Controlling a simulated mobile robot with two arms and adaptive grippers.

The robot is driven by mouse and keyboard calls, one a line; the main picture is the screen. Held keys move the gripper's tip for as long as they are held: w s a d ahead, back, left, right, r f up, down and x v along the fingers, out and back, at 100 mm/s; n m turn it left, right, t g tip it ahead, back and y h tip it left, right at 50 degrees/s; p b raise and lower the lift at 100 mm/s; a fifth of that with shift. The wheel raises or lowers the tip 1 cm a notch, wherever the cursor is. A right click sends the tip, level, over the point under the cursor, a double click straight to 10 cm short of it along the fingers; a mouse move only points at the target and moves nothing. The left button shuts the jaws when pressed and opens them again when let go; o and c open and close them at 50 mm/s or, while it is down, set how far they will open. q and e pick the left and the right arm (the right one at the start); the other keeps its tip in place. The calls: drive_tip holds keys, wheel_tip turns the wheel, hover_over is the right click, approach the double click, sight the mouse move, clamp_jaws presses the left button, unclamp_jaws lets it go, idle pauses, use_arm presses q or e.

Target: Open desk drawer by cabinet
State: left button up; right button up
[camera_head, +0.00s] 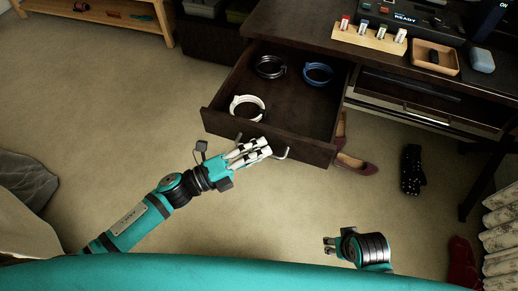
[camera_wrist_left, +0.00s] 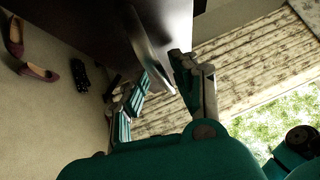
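The dark brown desk drawer (camera_head: 223,100) is pulled well out of the desk, its inside visible. It holds a black coil (camera_head: 257,72), a blue coil (camera_head: 306,78) and a white coil (camera_head: 234,103). A metal bar handle (camera_head: 284,154) is on its front; it also shows in the left wrist view (camera_wrist_left: 148,38). My left gripper (camera_head: 266,146) is at the handle, with its fingers (camera_wrist_left: 162,72) on either side of the bar. Whether they press on it is unclear. My right gripper (camera_head: 327,246) is low in the head view, away from the drawer, its small fingertips apart.
Right of the drawer is a cabinet with a glass-like front (camera_head: 400,108). Purple shoes (camera_head: 356,164) and a dark spotted item (camera_head: 411,170) lie on the carpet. The desk top holds a wooden rack (camera_head: 368,38) and a tray (camera_head: 434,57).

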use_arm(q)
drive_tip(key=shift+r, duration=0.2)
drive_tip(key=v, duration=1.2)
drive_tip(key=shift+w+f, duration=0.1)
